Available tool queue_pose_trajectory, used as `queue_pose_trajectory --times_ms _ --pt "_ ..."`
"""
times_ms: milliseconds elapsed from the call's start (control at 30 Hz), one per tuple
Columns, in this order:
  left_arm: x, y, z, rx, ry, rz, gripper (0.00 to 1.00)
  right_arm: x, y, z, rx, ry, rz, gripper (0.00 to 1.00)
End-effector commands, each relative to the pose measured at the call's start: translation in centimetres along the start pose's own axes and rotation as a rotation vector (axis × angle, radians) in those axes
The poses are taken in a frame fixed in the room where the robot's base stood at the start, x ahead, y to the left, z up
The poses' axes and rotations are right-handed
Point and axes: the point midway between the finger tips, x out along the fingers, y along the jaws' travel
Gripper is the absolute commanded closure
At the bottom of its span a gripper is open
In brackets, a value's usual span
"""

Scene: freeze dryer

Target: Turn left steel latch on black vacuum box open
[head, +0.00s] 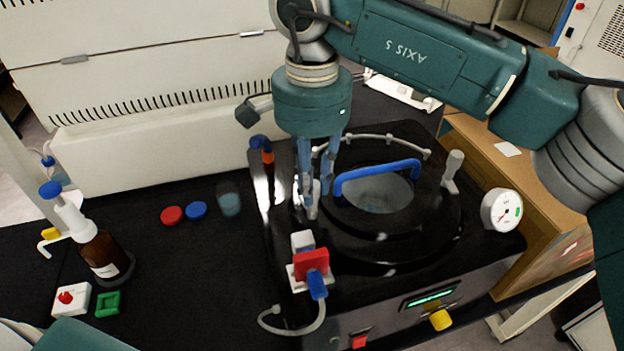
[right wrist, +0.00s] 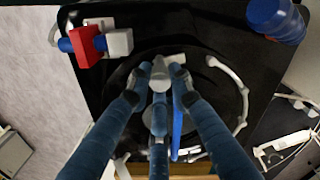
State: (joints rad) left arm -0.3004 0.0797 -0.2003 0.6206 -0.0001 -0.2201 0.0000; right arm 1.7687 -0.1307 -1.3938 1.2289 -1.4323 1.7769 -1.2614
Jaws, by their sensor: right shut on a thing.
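The black vacuum box (head: 400,268) stands on the dark bench with a round lid and a blue lid handle (head: 376,170). The left steel latch (head: 308,205) is at the left side of the lid, partly hidden by my fingers. My right gripper (head: 314,192) reaches down from above and is shut on this latch. In the right wrist view its blue fingers (right wrist: 160,76) close around the pale latch knob (right wrist: 160,84). The right latch (head: 453,170) stands at the other side of the lid. My left gripper is out of view.
A red valve (head: 311,262) sits close in front of the left latch. A blue-and-orange handle (head: 262,150) rises behind it. A gauge (head: 501,211) is at the box's right.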

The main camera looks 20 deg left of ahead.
Motion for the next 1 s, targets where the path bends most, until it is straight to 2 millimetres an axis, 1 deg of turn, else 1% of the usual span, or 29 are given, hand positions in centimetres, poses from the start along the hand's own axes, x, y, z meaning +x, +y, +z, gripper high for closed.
queue_pose_trajectory --times_ms 67,100,167,200,433,567,667,900,1000 --pt "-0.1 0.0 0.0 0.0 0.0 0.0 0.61 -0.3 -0.1 -0.1 0.002 0.003 -0.007 1.0" --pt "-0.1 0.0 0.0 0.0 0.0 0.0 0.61 -0.3 -0.1 -0.1 0.003 0.003 -0.007 0.74" --pt "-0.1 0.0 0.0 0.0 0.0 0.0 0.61 -0.3 -0.1 -0.1 0.003 0.003 -0.007 0.62" --pt "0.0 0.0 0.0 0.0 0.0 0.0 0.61 -0.2 -0.1 -0.1 0.003 0.003 -0.006 0.61" --pt "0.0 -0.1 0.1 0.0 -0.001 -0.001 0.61 -0.1 -0.1 -0.1 0.002 0.002 -0.003 0.61" --pt "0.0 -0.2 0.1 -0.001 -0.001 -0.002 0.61 -0.8 -0.1 0.0 0.002 0.002 -0.004 0.61" --pt "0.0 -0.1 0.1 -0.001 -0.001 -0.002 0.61 -2.3 -0.1 -0.1 0.003 0.005 -0.004 0.61" --pt "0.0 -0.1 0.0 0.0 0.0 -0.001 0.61 -7.5 -0.1 0.0 0.004 0.004 -0.006 0.61" --pt "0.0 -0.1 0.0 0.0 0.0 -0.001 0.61 -9.3 -0.1 -0.1 0.004 0.004 -0.005 0.61"
